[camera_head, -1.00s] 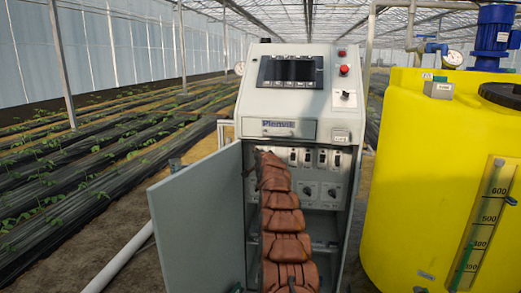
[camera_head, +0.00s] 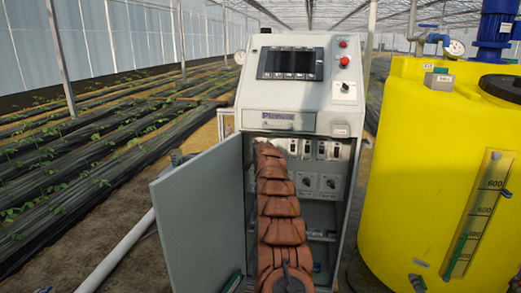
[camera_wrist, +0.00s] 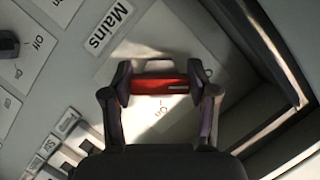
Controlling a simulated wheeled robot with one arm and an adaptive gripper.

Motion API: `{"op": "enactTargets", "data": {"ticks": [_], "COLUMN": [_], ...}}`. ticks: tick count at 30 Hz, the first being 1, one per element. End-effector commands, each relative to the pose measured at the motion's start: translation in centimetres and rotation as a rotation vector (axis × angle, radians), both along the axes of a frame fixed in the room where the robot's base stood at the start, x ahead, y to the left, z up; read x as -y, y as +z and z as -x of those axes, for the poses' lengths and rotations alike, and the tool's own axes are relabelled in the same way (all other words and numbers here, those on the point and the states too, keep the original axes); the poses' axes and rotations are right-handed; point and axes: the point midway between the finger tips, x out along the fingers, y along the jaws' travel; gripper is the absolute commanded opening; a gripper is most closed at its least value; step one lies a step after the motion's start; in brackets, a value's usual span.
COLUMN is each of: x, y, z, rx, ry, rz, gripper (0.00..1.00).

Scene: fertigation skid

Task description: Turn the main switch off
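The main switch (camera_wrist: 160,86) has a red bar-shaped handle on a pale plate, under a label (camera_wrist: 108,27) reading "Mains" in the wrist view. An "On" mark shows beside the handle, on the side toward my gripper. My gripper (camera_wrist: 160,84) has one finger at each end of the red handle, and the pads appear to touch it. In the head view my brown-covered arm reaches into the open control cabinet (camera_head: 297,105), hiding the main switch and my gripper.
The cabinet door (camera_head: 202,225) stands open to the left of my arm. Other breakers (camera_head: 320,149) and rotary switches (camera_head: 329,183) sit right of it. A yellow tank (camera_head: 420,170) stands close on the right. A white pipe (camera_head: 120,252) runs along the floor at left.

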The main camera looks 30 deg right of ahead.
Motion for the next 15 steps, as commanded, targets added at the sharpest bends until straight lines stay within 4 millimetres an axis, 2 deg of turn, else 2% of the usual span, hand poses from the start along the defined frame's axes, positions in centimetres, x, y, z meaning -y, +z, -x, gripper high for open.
{"op": "enactTargets", "data": {"ticks": [1, 6, 15], "x": [0.01, 0.01, 0.00], "y": [0.01, 0.01, 0.04], "z": [0.00, 0.00, 0.02], "rx": [0.000, 0.000, 0.001], "ry": [0.000, 0.000, -0.001], "rz": [0.000, -0.001, -0.002], "gripper": [0.67, 0.82, 0.82]}}
